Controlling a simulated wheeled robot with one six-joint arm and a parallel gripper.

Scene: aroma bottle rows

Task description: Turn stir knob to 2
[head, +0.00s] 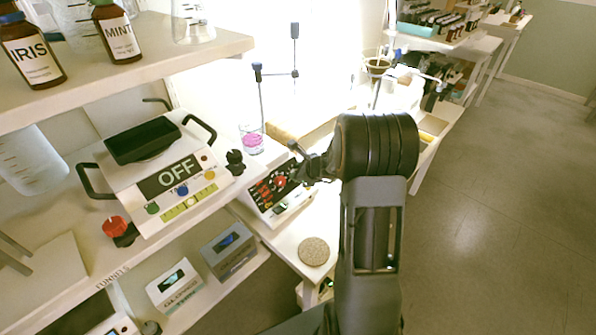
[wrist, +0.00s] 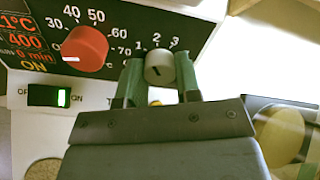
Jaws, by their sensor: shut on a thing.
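The stir knob (wrist: 158,66) is a pale grey round knob on a black panel, with the numbers 1, 2 and 3 printed above it. A short dark mark shows on its face; I cannot tell exactly which number it points to. My gripper (wrist: 158,82) has its two greenish fingers on either side of the knob, shut on it. In the head view my gripper (head: 307,170) reaches the right part of the device's black panel (head: 266,195) and hides the stir knob there.
A red knob (wrist: 85,48) with a numbered scale sits left of the stir knob. A switch with a lit end (wrist: 48,96) is below it. A round cork mat (head: 314,251) lies in front of the device. A beaker with pink liquid (head: 251,139) stands behind.

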